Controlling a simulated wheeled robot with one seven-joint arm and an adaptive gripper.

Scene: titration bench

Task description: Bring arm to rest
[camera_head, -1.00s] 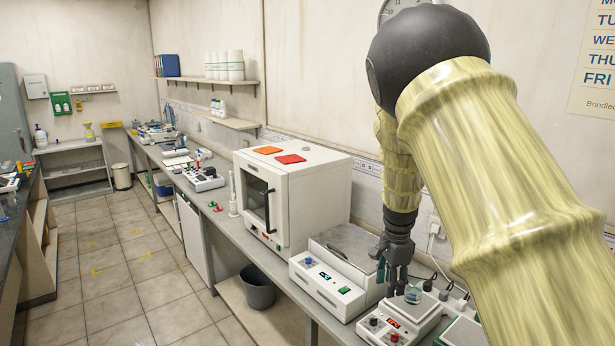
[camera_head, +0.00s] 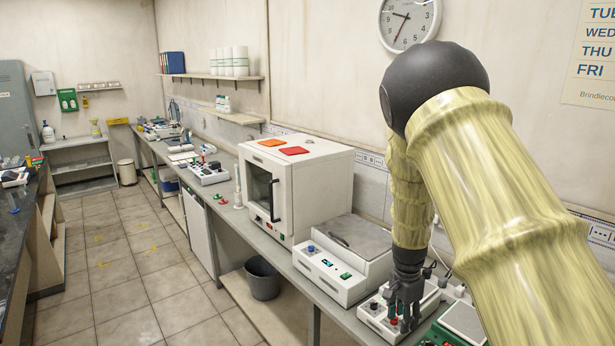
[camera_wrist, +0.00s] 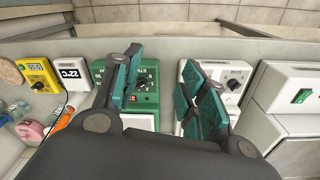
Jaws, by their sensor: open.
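My gripper (camera_head: 402,322) hangs below my arm at the lower right of the head view, fingers pointing down. It overlaps a small white instrument (camera_head: 372,318) with coloured knobs on the bench; I cannot tell whether it touches it. In the wrist view my gripper (camera_wrist: 165,85) has its two green-padded fingers spread apart with nothing between them. Beyond the fingers are a green instrument with a dial (camera_wrist: 146,88) and a white one with a dial (camera_wrist: 234,72).
A white oven (camera_head: 318,190) and a white box instrument (camera_head: 322,276) stand left of my gripper on the long bench. A green instrument (camera_head: 440,340) is close at the right. A yellow meter (camera_wrist: 38,75) and bottles show in the wrist view. The floor aisle (camera_head: 130,260) is clear.

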